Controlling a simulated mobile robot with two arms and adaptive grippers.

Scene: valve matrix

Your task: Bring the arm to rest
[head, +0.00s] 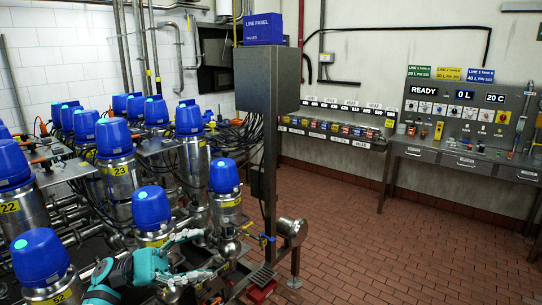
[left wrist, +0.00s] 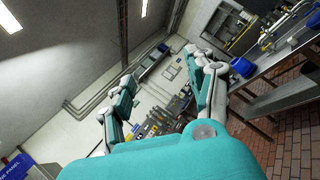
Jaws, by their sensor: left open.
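My left gripper (head: 203,254) is teal and grey and shows at the bottom of the head view, in front of the blue-capped valves. Its fingers are spread apart with nothing seen between them. In the left wrist view the two fingers of the left gripper (left wrist: 160,72) also stand wide apart and empty. Beyond them are a pale wall and a panel of coloured parts. My right gripper shows in neither view.
Several steel valves with blue caps, such as the one marked 23 (head: 114,138), crowd the left side. A grey post-mounted box (head: 266,80) stands mid-view. A control bench (head: 465,160) is at the right wall. The tiled floor (head: 370,250) is clear.

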